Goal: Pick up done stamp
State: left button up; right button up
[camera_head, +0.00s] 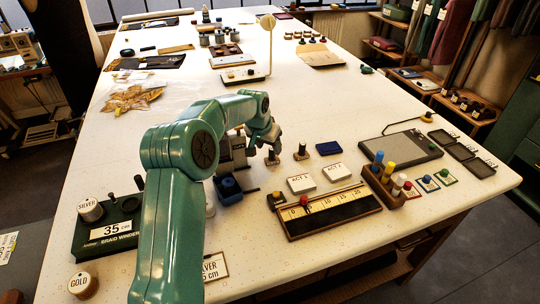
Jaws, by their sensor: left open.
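My left gripper (270,143) hangs over the middle of the table with its jaws open. Right below its fingertips stands a small stamp (272,159) with a dark handle and a light wooden base. The gripper covers part of its handle, so I cannot tell whether the fingers are around it or above it. A second, similar stamp (302,152) stands upright just to the right. A blue ink pad (329,148) lies to the right of that. No lettering is readable on either stamp, so I cannot tell which is the done stamp. My right gripper is not in view.
A ruler board (330,208), a peg rack (383,184) and a grey pad (400,148) are on the right. A braid winder (107,238) stands at left.

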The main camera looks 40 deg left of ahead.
pick_arm(q)
jog(key=w+f, duration=0.2)
jog(key=f, duration=0.1)
jog(key=shift+w+d, duration=0.1)
jog(key=shift+w, duration=0.05)
jog(key=shift+s+r, duration=0.2)
jog(key=shift+s, duration=0.3)
jog(key=c, duration=0.4)
jog(key=shift+w+f, duration=0.15)
jog(key=shift+w, duration=0.25)
grip_shut()
jog(key=shift+s, duration=0.3)
jog(key=shift+w+r, duration=0.25)
jog(key=shift+r, duration=0.3)
notch_tip(320, 180, up, 11)
notch_tip(320, 180, up, 8)
jog(key=p, duration=0.3)
send_over(271, 149)
jog(key=shift+w, duration=0.2)
pick_arm(e)
jog(key=r, duration=0.3)
jog(key=shift+w+d, duration=0.15)
jog(key=shift+w, duration=0.15)
